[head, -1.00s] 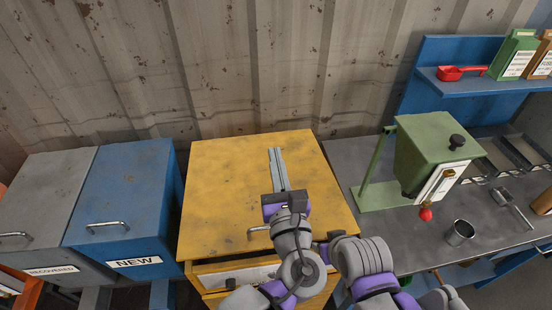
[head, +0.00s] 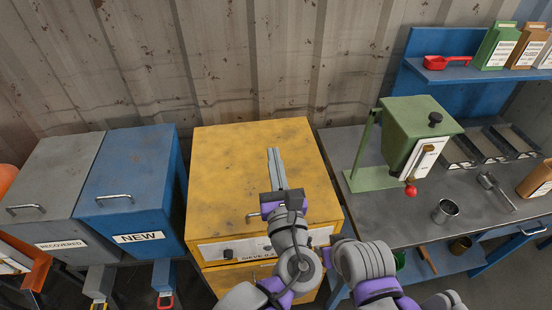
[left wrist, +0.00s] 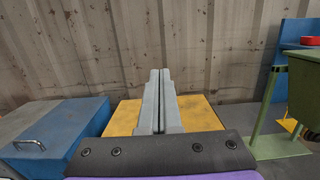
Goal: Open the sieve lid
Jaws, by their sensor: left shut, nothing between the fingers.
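The sieve is a yellow box with a flat, worn yellow lid (head: 225,160), standing in the middle of the head view. The lid lies closed. A small metal handle (head: 253,215) shows at its front edge, partly hidden by my left wrist. The sieve front (head: 215,255) carries a label, partly covered by my arm, and a black knob. My left gripper (head: 273,152) is shut and empty, its fingers pointing away over the lid. In the left wrist view the closed fingers (left wrist: 160,72) stand in front of the yellow lid (left wrist: 198,112). My right gripper is not in view.
A blue NEW bin (head: 130,180) and a grey RECOVERED bin (head: 55,180) stand left of the sieve. On the right, a grey bench (head: 385,225) holds a green hopper (head: 405,135) and a metal cup (head: 446,211). A corrugated wall (head: 250,60) rises behind.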

